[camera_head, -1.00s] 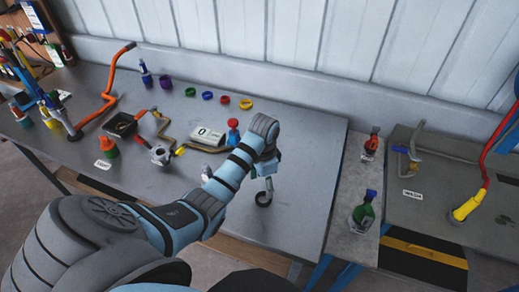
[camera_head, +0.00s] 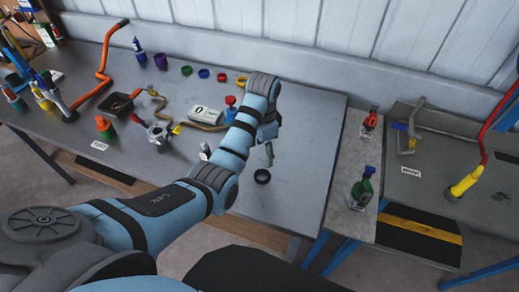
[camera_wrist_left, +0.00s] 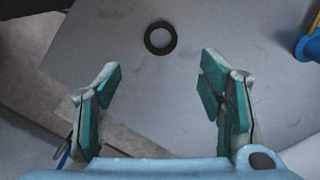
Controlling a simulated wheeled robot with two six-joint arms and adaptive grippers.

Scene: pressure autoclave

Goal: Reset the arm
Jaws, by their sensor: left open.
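My left arm comes in from the left in the head view, and its gripper (camera_head: 269,155) hangs above the grey table, just over a black ring (camera_head: 262,176). In the left wrist view the gripper (camera_wrist_left: 162,95) has its two teal-padded fingers wide apart with nothing between them. The black ring (camera_wrist_left: 160,38) lies flat on the table ahead of the fingertips, apart from them. My right gripper is not in view.
A bench with a yellow-ended red pipe (camera_head: 466,184) is at right.

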